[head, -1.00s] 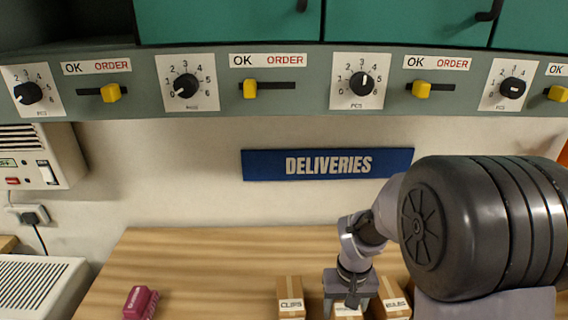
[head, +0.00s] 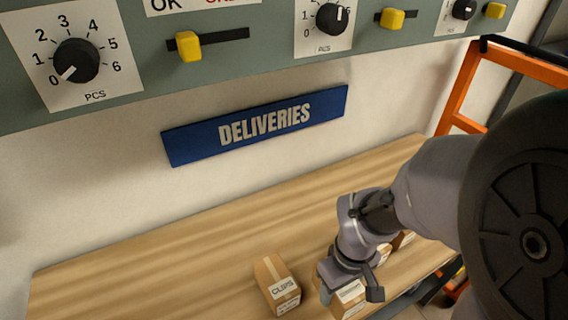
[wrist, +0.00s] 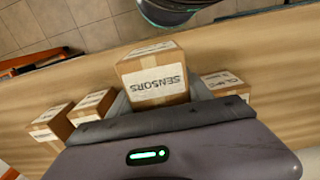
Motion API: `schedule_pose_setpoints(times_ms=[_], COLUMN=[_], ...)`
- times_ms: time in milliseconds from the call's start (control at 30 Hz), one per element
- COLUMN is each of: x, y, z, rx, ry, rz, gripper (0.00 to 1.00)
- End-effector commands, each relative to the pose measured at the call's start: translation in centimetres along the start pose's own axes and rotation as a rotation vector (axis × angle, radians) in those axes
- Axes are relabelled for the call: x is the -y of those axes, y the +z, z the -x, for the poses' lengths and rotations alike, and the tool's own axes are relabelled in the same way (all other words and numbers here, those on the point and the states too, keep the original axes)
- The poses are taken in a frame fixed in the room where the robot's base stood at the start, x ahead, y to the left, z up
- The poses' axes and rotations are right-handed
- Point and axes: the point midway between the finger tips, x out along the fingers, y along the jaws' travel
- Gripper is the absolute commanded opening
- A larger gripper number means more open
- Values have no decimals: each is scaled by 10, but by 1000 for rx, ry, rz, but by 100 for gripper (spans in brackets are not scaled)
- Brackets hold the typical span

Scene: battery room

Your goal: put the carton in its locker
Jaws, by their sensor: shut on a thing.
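My gripper (head: 350,284) is shut on a brown carton (head: 349,299) over the wooden bench. In the wrist view the held carton (wrist: 153,78) is labelled SENSORS and sits between the jaws. It looks nearer to the wrist camera than its neighbours and out of line with them. How far it is above the bench I cannot tell. No locker door shows now; only the grey panel (head: 240,85) with dials and yellow sliders is in view.
A CLIPS carton (head: 277,285) stands left of my gripper, and further cartons (head: 403,239) stand beyond it. The wooden bench (head: 150,270) is clear at left. A blue DELIVERIES sign (head: 255,127) is on the wall. An orange frame (head: 457,92) stands at right.

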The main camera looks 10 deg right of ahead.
Motion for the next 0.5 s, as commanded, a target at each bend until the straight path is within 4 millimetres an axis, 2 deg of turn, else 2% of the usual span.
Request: schedule_pose_setpoints(times_ms=[33, 167, 233, 500], x=[1, 3, 1, 2], y=[-3, -12, -36, -114], z=[16, 14, -1, -12], rx=[9, 6, -4, -3], ry=[-4, -3, 1, 1], rz=[2, -1, -1, -2], gripper=[7, 7, 7, 7])
